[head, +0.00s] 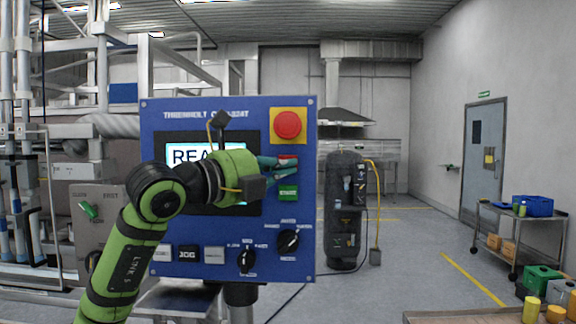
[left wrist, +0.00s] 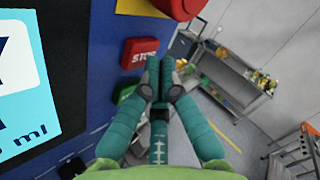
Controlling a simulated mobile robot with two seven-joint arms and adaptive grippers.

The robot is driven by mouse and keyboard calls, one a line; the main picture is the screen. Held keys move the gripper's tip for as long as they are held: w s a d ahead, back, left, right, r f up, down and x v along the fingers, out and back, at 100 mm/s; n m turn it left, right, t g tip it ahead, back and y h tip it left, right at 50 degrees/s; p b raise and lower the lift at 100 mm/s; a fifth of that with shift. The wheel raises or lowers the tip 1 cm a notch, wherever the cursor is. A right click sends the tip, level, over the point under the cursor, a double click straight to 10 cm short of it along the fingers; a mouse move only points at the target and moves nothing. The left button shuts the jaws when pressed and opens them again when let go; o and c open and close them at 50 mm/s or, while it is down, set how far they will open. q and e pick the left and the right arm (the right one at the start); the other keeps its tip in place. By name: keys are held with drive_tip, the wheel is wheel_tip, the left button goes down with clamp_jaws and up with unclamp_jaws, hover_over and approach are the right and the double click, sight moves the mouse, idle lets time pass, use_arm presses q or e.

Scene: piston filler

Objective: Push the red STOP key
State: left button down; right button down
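The red STOP key (left wrist: 139,52) is on the blue control panel (head: 160,225), its label readable in the left wrist view. In the head view the STOP key (head: 288,158) is partly hidden by my left gripper's teal fingers. My left gripper (head: 294,168) is in front of the panel's right part. My right gripper is not in view.
The green START key (head: 288,193) is below STOP. A big red mushroom button (head: 288,124) on a yellow plate is above. Rotary knobs (head: 288,240) are lower on the panel. My left arm covers part of the screen (head: 180,155). A cart (head: 520,225) stands far right.

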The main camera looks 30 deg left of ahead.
use_arm(q)
drive_tip(key=shift+s+d, duration=0.2)
drive_tip(key=shift+s, duration=0.15)
drive_tip(key=shift+s+d+b, duration=0.2)
drive_tip(key=shift+s+d, duration=0.25)
drive_tip(key=shift+s, duration=0.25)
drive_tip(key=shift+s+d+b, duration=0.2)
drive_tip(key=shift+s+d, duration=0.2)
drive_tip(key=shift+s, duration=0.35)
drive_tip(key=shift+s+d+b, duration=0.2)
drive_tip(key=shift+s+d, duration=0.25)
drive_tip(key=shift+s, duration=0.25)
drive_tip(key=shift+w, duration=0.1)
